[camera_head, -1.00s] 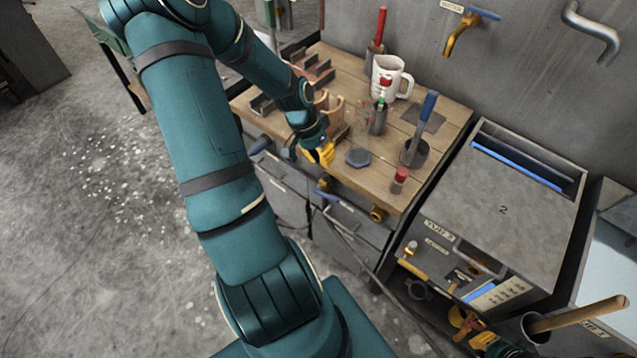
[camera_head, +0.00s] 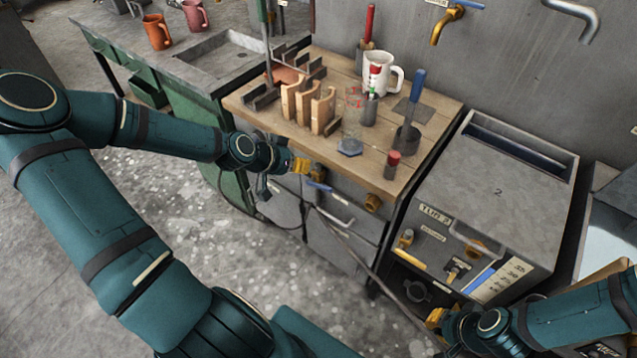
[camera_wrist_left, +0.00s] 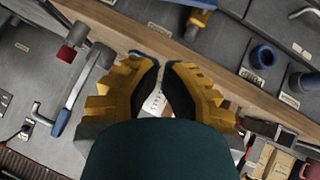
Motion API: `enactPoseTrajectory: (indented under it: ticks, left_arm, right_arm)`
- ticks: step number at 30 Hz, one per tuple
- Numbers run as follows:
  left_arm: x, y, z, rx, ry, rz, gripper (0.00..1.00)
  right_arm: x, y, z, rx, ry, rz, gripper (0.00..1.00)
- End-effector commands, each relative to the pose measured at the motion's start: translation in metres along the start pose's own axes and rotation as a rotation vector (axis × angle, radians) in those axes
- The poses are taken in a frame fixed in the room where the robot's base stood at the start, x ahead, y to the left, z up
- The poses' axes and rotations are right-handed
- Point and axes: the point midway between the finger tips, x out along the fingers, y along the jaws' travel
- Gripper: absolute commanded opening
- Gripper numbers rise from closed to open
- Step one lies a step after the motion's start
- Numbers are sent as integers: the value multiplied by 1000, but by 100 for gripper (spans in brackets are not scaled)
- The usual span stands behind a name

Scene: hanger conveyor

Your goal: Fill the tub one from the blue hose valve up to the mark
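The tub that shows clearly is a grey metal box labelled tub 2 (camera_head: 497,215), at the right in the head view, with a blue-marked scale (camera_head: 495,283) on its front. I cannot identify tub one. A blue-levered valve (camera_head: 319,186) is on the workbench front. A blue-handled brass tap (camera_head: 447,24) is on the wall; I cannot tell which is the hose valve. My left gripper (camera_head: 302,166) is just left of the lower valve, at the bench front.
The wooden workbench (camera_head: 268,120) holds a white mug (camera_head: 378,70), wooden holders, a glass and a blue-handled tool (camera_head: 411,100). A drawer handle (camera_head: 336,218) projects below it. A grey side table (camera_head: 150,58) stands at the left. A hose runs down to the floor.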

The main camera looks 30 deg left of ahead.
Motion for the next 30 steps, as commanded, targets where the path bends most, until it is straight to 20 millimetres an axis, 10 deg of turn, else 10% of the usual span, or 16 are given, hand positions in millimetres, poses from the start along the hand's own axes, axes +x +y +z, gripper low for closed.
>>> enactPoseTrajectory:
  ticks: [18, 30]
  left_arm:
    - [94, 0, 10, -3, -4, 2, 0]
    - [113, 0, 29, 0, -2, 0, 0]
  right_arm:
    - [35, 13, -1, -3, 10, 0, 0]
    - [42, 16, -3, -4, 15, 0, 0]
